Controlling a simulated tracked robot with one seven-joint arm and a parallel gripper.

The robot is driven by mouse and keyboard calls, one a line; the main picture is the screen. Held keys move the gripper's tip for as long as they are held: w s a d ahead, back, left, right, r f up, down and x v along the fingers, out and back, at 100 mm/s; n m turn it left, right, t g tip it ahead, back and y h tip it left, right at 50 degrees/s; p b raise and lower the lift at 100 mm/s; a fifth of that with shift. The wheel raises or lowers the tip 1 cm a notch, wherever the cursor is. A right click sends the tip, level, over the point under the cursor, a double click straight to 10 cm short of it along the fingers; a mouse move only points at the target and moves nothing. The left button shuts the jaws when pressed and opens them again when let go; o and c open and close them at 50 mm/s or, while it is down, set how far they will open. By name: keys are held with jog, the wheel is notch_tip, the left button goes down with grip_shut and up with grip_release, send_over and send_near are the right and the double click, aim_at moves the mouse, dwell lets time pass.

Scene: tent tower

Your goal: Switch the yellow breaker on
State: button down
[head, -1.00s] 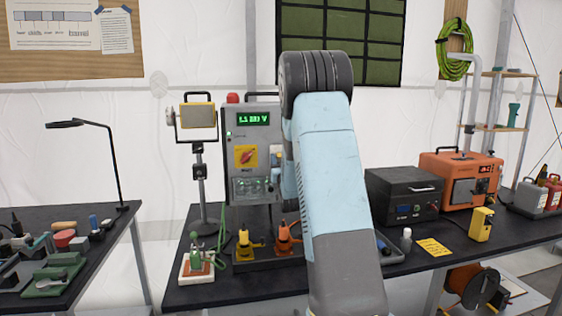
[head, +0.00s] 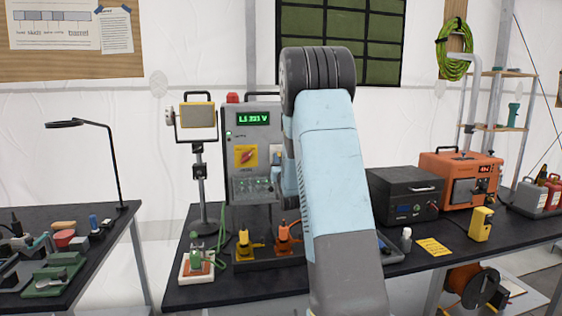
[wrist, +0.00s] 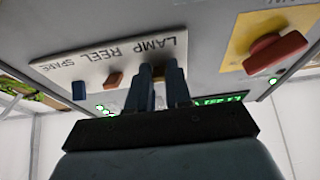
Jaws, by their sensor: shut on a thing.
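The grey power cabinet (head: 236,150) stands on the bench in the head view, with a lit green display (head: 253,118) and a yellow plate with a red rotary switch (head: 246,156). In the wrist view its breaker strip (wrist: 70,65) shows upside down, marked LAMP, REEL and SPARE. A blue breaker (wrist: 79,90) and an orange breaker (wrist: 113,80) are bare. My gripper (wrist: 158,70) reaches the strip by the LAMP end, fingers closed about the breaker position there.
The red rotary switch (wrist: 275,52) is near my fingers in the wrist view. Yellow and orange plugs (head: 284,240) stand below the cabinet. A work lamp (head: 197,118) is left of it; a black case (head: 402,195) and an orange unit (head: 458,180) are right.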

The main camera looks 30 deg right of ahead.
aim_at(279, 153)
jog(key=g, duration=0.1)
jog(key=r+g, duration=0.1)
jog(key=g, duration=0.1)
jog(key=g+y, duration=0.1)
jog(key=shift+s+r, duration=0.15)
jog(key=shift+r, duration=0.2)
jog(key=shift+r+g+y, duration=0.15)
jog(key=shift+g+y, duration=0.05)
jog(key=shift+g, duration=0.5)
jog(key=shift+r+g+y, duration=0.15)
jog(key=shift+g+y, duration=0.05)
jog(key=shift+g, duration=0.5)
jog(key=shift+r+g+y, duration=0.4)
jog(key=shift+g, duration=0.8)
jog(key=c, duration=1)
grip_release()
jog(key=shift+w+f, duration=0.1)
jog(key=shift+w, duration=0.1)
jog(key=shift+c, duration=0.2)
